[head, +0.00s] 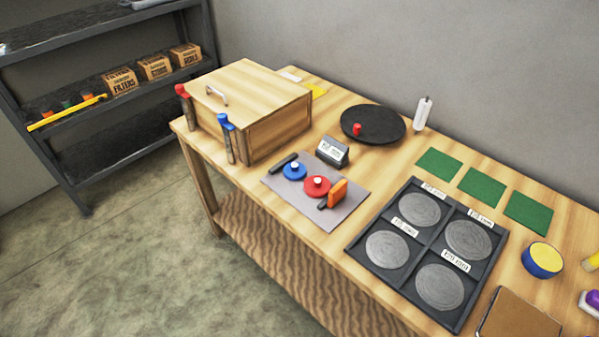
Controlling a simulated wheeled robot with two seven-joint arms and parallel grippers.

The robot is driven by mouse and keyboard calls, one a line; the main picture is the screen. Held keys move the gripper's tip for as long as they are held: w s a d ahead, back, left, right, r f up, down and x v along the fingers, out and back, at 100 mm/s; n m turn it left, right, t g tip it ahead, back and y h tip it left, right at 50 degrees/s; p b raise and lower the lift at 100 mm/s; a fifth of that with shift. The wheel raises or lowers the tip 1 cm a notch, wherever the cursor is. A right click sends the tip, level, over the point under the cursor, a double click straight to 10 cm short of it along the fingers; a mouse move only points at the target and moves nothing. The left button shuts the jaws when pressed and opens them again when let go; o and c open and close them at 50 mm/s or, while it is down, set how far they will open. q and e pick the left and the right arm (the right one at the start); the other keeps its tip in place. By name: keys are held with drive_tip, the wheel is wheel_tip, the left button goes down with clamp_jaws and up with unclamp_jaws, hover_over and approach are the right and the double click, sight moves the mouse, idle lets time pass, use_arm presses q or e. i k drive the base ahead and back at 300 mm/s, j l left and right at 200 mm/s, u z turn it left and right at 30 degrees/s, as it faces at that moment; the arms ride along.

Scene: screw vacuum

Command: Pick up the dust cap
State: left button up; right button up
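No thing in the head view is clearly marked as the dust cap. A small red cap-like piece (357,129) stands on a black round disc (385,121) at the back of the bench. A blue disc with a pale knob (291,174) and a red disc with a pale knob (314,190) sit on a grey mat (335,213) near the front edge. Any of these could be the cap; I cannot tell which. Neither of my grippers is in view.
A wooden box (273,134) stands at the bench's left end, with red and blue handled tools at its front. A dark four-compartment tray (350,244) lies right of the mat. Several green squares (438,164) lie behind it. Dark shelving (82,171) stands at left.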

sight(294, 171)
drive_tip(key=i+j, duration=0.45)
drive_tip(key=i+j+z, duration=0.1)
drive_tip(key=i+j, duration=0.4)
drive_tip(key=j, duration=0.1)
